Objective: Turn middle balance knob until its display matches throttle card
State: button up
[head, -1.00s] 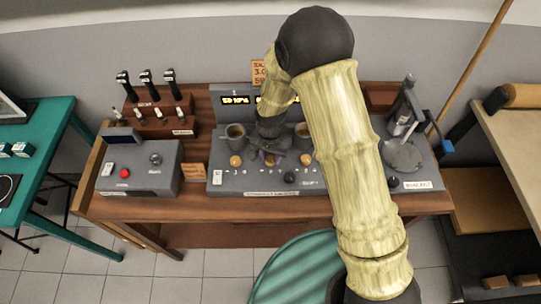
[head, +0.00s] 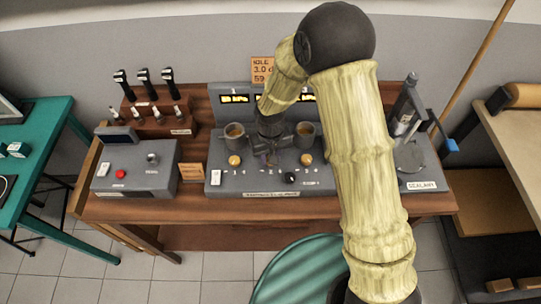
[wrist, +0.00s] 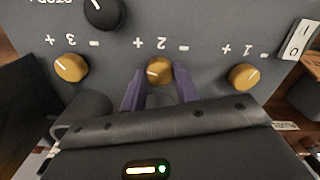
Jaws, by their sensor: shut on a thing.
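The middle balance knob (wrist: 160,70) is a small brass dial marked 2 in the wrist view, with a pale pointer line. My gripper (wrist: 160,88) has its two purple fingers closed on either side of it. In the head view my gripper (head: 268,160) hides this knob on the grey console (head: 215,178).
Brass knobs 1 (wrist: 244,77) and 3 (wrist: 71,68) flank the middle one closely. A black knob (wrist: 104,12) sits near knob 3. Two grey cups (head: 235,137) stand at the console's back. A grey switch box (head: 135,172) is left, a clamp stand (head: 404,120) right.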

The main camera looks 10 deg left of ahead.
dwell(0.3)
jog(key=o, duration=1)
jog(key=shift+c, duration=0.2)
jog(key=shift+r, duration=0.1)
jog(key=shift+w+r, duration=0.1)
jog(key=shift+r, duration=0.55)
notch_tip(320, 180, up, 16)
jog(key=b, duration=0.2)
jog(key=shift+b, duration=0.4)
jog(key=shift+d, duration=0.1)
